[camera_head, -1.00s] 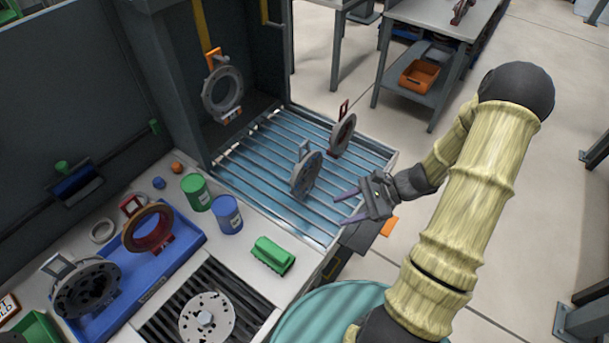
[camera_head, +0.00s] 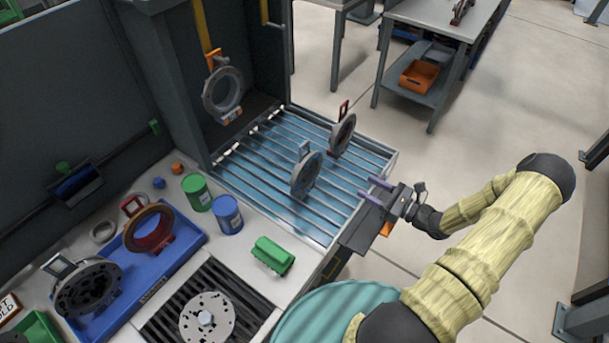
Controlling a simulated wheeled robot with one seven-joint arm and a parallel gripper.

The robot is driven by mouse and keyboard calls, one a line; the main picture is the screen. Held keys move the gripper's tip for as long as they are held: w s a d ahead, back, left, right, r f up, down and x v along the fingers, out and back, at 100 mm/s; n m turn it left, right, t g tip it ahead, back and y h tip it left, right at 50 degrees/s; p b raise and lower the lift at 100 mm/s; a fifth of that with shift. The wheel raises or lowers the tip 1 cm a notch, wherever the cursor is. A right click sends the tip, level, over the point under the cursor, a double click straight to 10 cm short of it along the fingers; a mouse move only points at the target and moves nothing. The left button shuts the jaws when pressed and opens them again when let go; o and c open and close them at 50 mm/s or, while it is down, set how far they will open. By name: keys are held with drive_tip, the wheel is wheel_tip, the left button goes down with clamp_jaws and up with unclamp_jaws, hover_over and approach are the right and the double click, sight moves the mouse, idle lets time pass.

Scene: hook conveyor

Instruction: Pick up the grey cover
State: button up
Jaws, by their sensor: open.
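A grey disc-shaped cover (camera_head: 306,175) with a grey handle on top stands upright on the slatted rack. Behind it to the right stands a similar grey ring-like part (camera_head: 343,135) with a red handle. Another grey round part (camera_head: 88,287) with a pale handle leans at the left by the blue tray. I cannot tell for sure which of these is the named cover. My gripper (camera_head: 366,188) is open and empty. It is at the right edge of the rack, right of the grey-handled cover and apart from it, with its fingers pointing left.
The slatted rack (camera_head: 262,190) has low rails. A grey ring (camera_head: 222,95) hangs from an orange hook behind it. Green (camera_head: 196,192) and blue (camera_head: 228,214) cans and a green block (camera_head: 272,256) stand nearby. A blue tray (camera_head: 180,255) holds a dark red ring.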

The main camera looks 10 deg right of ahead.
drive_tip(key=p, duration=0.3)
approach(320, 160)
drive_tip(key=x, duration=0.2)
drive_tip(key=shift+w+a+f, duration=0.35)
drive_tip(key=shift+w+a, duration=0.1)
drive_tip(key=shift+w, duration=0.1)
drive_tip(key=p+x, duration=0.1)
drive_tip(key=x, duration=0.1)
drive_tip(key=r+p+x, duration=0.1)
drive_tip(key=x, duration=0.1)
drive_tip(key=shift+w+a, duration=0.1)
drive_tip(key=shift+a, duration=0.2)
drive_tip(key=shift+w+a+f, duration=0.15)
drive_tip(key=shift+w+f, duration=0.05)
drive_tip(key=shift+w, duration=0.05)
clamp_jaws()
